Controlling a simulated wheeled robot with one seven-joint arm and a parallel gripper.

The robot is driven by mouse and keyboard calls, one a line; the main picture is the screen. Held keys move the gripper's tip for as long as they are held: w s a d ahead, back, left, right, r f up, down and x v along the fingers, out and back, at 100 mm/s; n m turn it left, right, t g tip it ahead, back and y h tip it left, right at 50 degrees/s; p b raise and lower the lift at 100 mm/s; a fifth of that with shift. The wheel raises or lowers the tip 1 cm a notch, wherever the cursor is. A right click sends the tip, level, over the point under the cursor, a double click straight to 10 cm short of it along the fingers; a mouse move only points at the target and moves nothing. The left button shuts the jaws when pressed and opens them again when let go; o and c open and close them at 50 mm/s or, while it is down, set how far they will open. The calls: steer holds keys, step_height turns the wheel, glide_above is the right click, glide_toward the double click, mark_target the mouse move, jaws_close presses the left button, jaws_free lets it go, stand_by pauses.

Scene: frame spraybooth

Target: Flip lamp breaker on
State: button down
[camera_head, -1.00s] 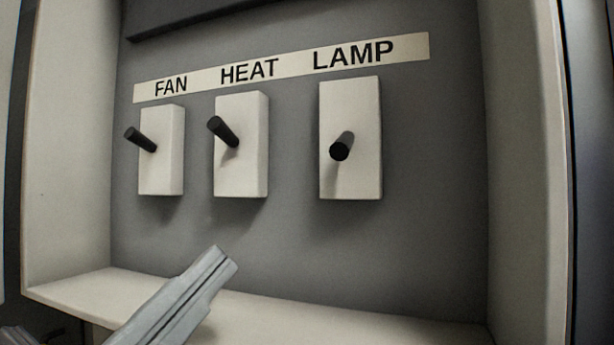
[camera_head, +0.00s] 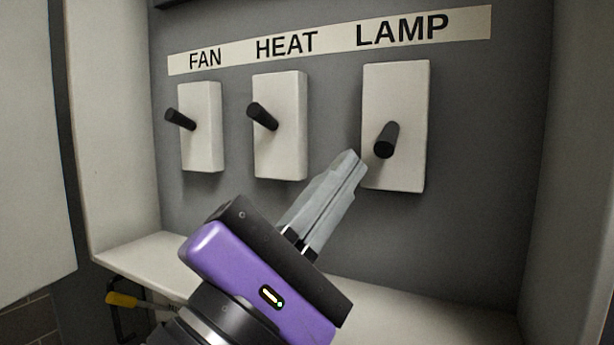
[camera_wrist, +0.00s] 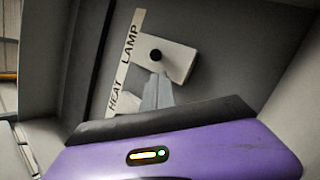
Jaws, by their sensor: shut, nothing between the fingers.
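The lamp breaker is a white upright plate (camera_head: 400,85) under the word LAMP, with a black lever (camera_head: 386,140) that points out toward the camera and slightly down. In the wrist view the lever (camera_wrist: 156,55) shows end-on against its white plate (camera_wrist: 178,60). My gripper (camera_head: 358,165) is shut and empty, its grey fingertips just left of and slightly below the lever, near the plate's left edge. Whether the tips touch the plate or lever cannot be told. In the wrist view the fingers (camera_wrist: 158,82) end just below the lever.
The heat breaker (camera_head: 280,150) and fan breaker (camera_head: 202,150) stand to the left, their levers angled up-left. A label strip (camera_head: 335,38) runs above. White box walls (camera_head: 110,130) flank the grey back panel, with a ledge (camera_head: 150,262) below. A yellow-handled tool (camera_head: 122,299) is at lower left.

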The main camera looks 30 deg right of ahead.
steer(key=shift+s+d+r, duration=0.25)
steer(key=shift+s, duration=0.3)
steer(key=shift+a+y, duration=0.2)
steer(key=shift+y, duration=0.1)
steer(key=shift+r+b, duration=0.15)
steer(key=shift+b, duration=0.2)
